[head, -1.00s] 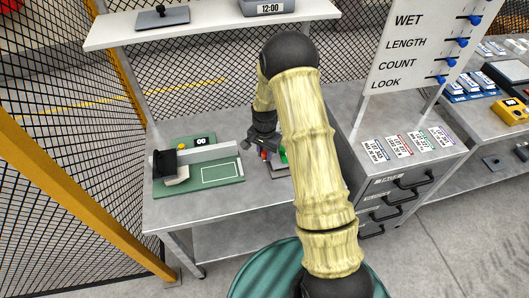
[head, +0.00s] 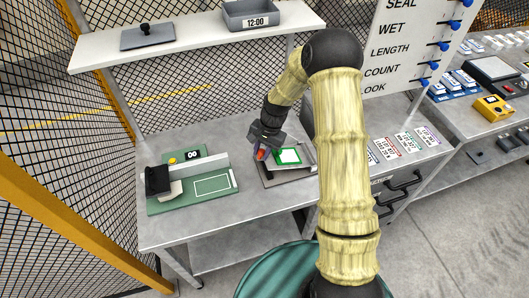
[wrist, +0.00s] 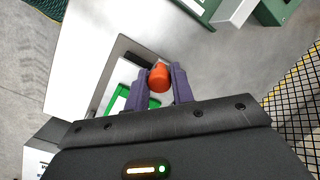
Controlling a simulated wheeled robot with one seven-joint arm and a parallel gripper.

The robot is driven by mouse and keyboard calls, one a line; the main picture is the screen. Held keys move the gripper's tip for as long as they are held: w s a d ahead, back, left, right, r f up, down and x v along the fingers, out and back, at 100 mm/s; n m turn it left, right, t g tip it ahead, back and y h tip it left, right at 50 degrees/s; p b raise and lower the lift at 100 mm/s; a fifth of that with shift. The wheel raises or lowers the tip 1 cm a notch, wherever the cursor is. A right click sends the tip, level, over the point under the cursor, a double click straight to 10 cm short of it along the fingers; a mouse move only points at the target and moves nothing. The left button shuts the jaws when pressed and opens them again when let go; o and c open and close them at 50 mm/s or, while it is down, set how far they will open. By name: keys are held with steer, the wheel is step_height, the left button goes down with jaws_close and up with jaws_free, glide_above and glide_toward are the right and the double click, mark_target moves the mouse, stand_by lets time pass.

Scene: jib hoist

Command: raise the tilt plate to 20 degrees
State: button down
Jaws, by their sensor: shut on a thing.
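The tilt plate (head: 301,169) is a grey plate on the bench, with a green-framed white square (head: 289,156) on it. In the wrist view the green frame (wrist: 114,101) shows left of my fingers. An orange-red knob (wrist: 159,77) is at the plate's edge. My gripper (wrist: 158,82) is shut on this knob, one dark purple finger on each side. In the head view my gripper (head: 262,149) is at the plate's left side and partly hides the knob. I cannot read the plate's angle, and no scale is legible.
A green board (head: 194,192) with a black block and a "00" display lies left on the bench (head: 230,220). A shelf (head: 200,38) hangs above with a grey "12:00" bin (head: 246,15). Printed lot cards (head: 400,146) lie to the right. Wire mesh stands at left.

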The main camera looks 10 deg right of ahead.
mark_target(275, 156)
steer(key=shift+d+r, duration=0.35)
steer(key=c, duration=1.2)
jaws_free()
steer(key=b+v, duration=0.2)
steer(key=v, duration=1.5)
steer(key=shift+r, duration=0.2)
steer(key=shift+a, duration=0.1)
steer(key=s+d+f+n+t+h, duration=0.1)
steer(key=s+n, duration=0.2)
steer(key=s, duration=0.7)
steer(key=s+d+f+n+t+h, duration=0.1)
steer(key=s+n, duration=0.3)
steer(key=s, duration=0.7)
steer(key=shift+d+t+h, duration=0.2)
steer(key=shift+t+h, duration=0.2)
steer(key=shift+t, duration=0.1)
